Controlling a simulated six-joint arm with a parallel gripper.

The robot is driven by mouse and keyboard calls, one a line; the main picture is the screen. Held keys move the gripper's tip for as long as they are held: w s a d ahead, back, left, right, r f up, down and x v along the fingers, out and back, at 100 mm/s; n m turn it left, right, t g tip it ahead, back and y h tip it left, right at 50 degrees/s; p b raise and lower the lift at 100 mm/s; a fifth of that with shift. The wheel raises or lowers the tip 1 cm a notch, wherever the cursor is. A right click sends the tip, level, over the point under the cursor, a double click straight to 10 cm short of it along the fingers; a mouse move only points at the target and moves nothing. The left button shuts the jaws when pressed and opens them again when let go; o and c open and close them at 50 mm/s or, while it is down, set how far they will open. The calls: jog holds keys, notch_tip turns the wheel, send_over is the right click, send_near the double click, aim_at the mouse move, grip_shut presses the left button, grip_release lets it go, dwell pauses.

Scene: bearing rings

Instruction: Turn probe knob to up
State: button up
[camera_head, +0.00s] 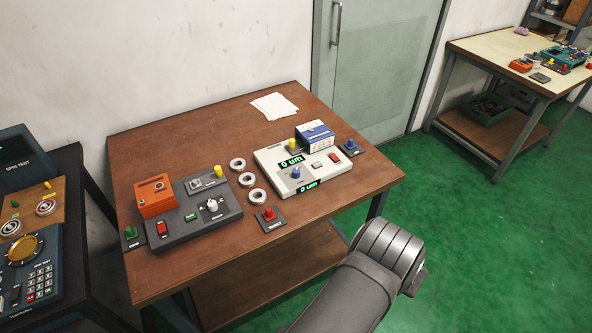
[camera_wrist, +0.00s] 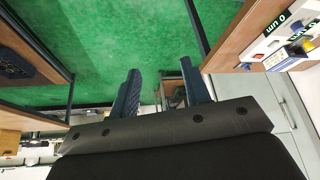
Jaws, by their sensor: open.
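A white gauge box (camera_head: 268,160) with two green "0 um" displays stands on the right half of the brown table. A blue knob (camera_head: 296,172) stands on its top; I cannot read its label or tell which way it points. A dark panel on the left bears a white knob (camera_head: 212,205), its marks too small to read. Part of the gauge box (camera_wrist: 265,48) shows upside down at the right edge of the wrist view. My gripper (camera_wrist: 161,88) is open and empty, its two dark fingers apart over green floor, away from both knobs.
Several metal rings (camera_head: 248,179) lie between the dark panel (camera_head: 174,232) and the gauge box. A blue-and-white box (camera_head: 315,137), an orange box (camera_head: 155,196) and a red-button block (camera_head: 269,219) crowd the table (camera_head: 230,250). White paper (camera_head: 274,106) lies at the back.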

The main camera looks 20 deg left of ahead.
jog(key=w+d+m+g+h, duration=0.2)
jog(key=w+d+m+g, duration=0.25)
jog(key=d+m, duration=0.45)
jog(key=w+a+r+n, duration=0.2)
jog(key=w+a, duration=0.1)
jog(key=w, duration=1)
jog(key=n+y, duration=0.5)
send_over(296, 170)
notch_tip(296, 170, down, 3)
notch_tip(296, 170, down, 17)
jog(key=shift+s+r, duration=0.1)
jog(key=shift+r, duration=0.1)
jog(key=shift+c, duration=0.4)
jog(key=c, duration=0.9)
